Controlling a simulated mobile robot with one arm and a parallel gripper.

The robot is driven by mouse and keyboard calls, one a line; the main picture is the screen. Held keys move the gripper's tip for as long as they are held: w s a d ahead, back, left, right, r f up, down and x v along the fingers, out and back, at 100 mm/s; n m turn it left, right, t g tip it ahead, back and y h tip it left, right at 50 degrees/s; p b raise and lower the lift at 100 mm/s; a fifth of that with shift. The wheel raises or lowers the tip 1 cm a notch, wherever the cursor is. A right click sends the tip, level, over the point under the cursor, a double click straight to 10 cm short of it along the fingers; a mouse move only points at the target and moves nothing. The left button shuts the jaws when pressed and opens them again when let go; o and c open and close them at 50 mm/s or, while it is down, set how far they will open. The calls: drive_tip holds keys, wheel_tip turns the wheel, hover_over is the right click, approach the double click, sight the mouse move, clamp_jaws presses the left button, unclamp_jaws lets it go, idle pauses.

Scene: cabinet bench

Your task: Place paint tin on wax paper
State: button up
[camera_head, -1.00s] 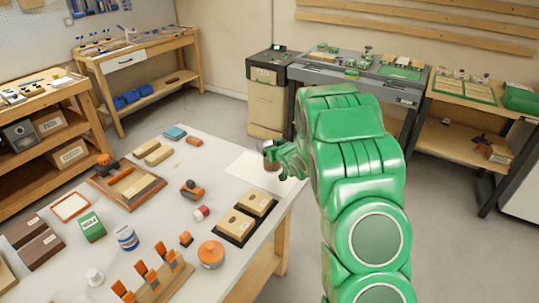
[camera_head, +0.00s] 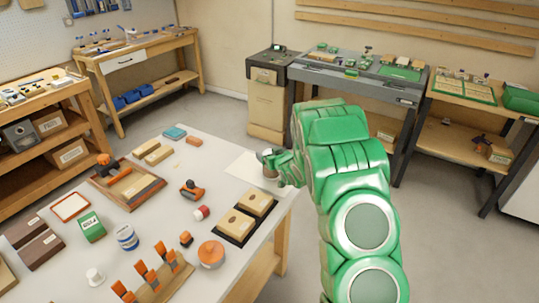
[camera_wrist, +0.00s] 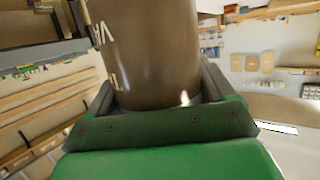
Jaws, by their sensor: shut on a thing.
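The paint tin appears as a brown cylinder with white lettering (camera_wrist: 155,50) in the wrist view, held between my gripper's fingers. My gripper (camera_head: 268,160) is shut on it, over the wax paper in the head view. The wax paper is a white sheet (camera_head: 238,168) lying flat near the far right corner of the bench. The tin is mostly hidden by my gripper in the head view. I cannot tell whether its base touches the paper.
A dark tray with two tan blocks (camera_head: 231,229) lies just in front of the paper. An orange round tin (camera_head: 211,254), a red-and-white roll (camera_head: 201,213) and a blue-and-white can (camera_head: 127,237) stand on the bench (camera_head: 165,205). Bare bench lies left of the paper.

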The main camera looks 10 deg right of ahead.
drive_tip(key=shift+f, duration=0.1)
drive_tip(key=o, duration=1.2)
drive_tip(key=shift+o, duration=0.2)
drive_tip(key=v, duration=1.2)
